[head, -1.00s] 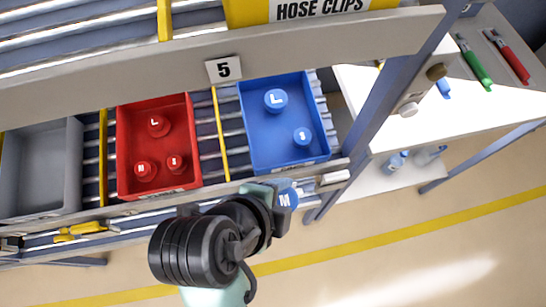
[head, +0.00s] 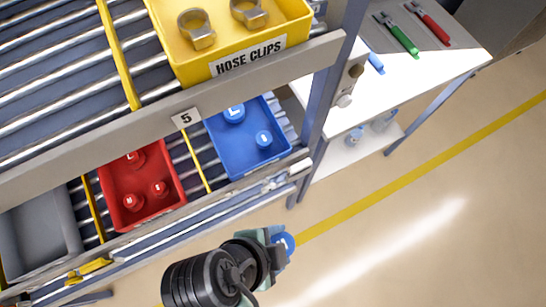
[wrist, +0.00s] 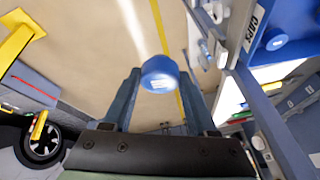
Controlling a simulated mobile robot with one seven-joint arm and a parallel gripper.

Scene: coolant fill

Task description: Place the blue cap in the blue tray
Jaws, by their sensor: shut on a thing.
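The blue cap (head: 285,242) is held at the tip of my gripper (head: 278,244), over open floor in front of the rack. In the wrist view, the cap (wrist: 160,75) sits between the two fingertips of my gripper (wrist: 160,88). The blue tray (head: 238,164) is on the lower rack level, above and left of the gripper in the head view. Two blue caps, a large one (head: 234,114) marked L and a smaller one (head: 264,139), stand in it. Part of the tray also shows at the upper right of the wrist view (wrist: 283,18).
A red tray (head: 152,208) with red caps and a grey tray (head: 40,235) are left of the blue tray. A yellow hose clips bin (head: 225,40) is on the shelf above. A rack post (head: 325,105) stands right of the blue tray, before a white bench (head: 440,62).

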